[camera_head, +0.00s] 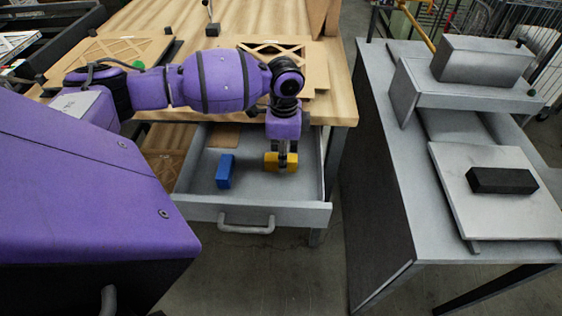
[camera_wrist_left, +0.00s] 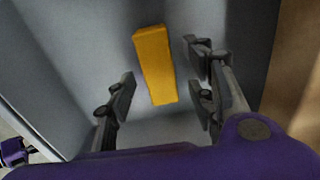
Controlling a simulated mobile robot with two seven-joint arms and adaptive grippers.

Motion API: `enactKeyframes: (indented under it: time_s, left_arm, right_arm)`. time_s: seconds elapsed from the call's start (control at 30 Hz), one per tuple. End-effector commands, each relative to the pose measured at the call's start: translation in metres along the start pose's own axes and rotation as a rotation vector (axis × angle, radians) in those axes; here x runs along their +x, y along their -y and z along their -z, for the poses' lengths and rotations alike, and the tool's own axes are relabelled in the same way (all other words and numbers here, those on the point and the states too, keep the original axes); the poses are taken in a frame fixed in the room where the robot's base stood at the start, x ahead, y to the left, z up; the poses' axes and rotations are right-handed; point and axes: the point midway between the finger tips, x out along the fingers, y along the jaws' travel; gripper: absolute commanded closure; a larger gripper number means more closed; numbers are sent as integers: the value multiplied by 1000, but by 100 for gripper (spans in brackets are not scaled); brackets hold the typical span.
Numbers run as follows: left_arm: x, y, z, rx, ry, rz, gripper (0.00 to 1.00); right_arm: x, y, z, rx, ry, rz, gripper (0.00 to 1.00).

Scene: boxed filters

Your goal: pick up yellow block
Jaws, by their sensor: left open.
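The yellow block (camera_wrist_left: 154,64) lies on the grey floor of the open drawer. In the head view the yellow block (camera_head: 270,160) shows in part behind my left gripper (camera_head: 283,166), which points down into the drawer from above. In the left wrist view my left gripper (camera_wrist_left: 164,95) is open, with its fingers on either side of the block's near end. I see gaps between the fingers and the block, and the far end of the block reaches past the fingertips. My right gripper is in neither view.
A blue block (camera_head: 225,171) stands in the drawer (camera_head: 300,207) to the left of the yellow one. The drawer walls and the wooden table edge (camera_head: 335,115) are close to my left arm. A grey bench (camera_head: 385,200) with a black block (camera_head: 501,180) stands at the right.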

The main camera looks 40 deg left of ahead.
Motion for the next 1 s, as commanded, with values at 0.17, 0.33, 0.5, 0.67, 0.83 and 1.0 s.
enactKeyframes:
  time_s: [0.17, 0.33, 0.5, 0.67, 0.83, 1.0]
  left_arm:
    - [18, 0, -1, 0, 0, 1, 51]
    - [18, 0, -1, 0, 0, 2, 51]
    - [17, 0, -1, 0, 0, 2, 73]
    - [17, 0, -1, 0, 0, 2, 94]
    - [17, 0, -1, 0, 0, 2, 100]
    - [15, 1, -1, 0, -1, 2, 100]
  right_arm:
    - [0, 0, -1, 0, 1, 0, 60]
    - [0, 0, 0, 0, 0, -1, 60]
    - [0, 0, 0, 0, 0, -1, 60]
    - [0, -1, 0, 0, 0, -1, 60]
    - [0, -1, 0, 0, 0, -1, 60]
    - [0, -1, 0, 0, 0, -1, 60]
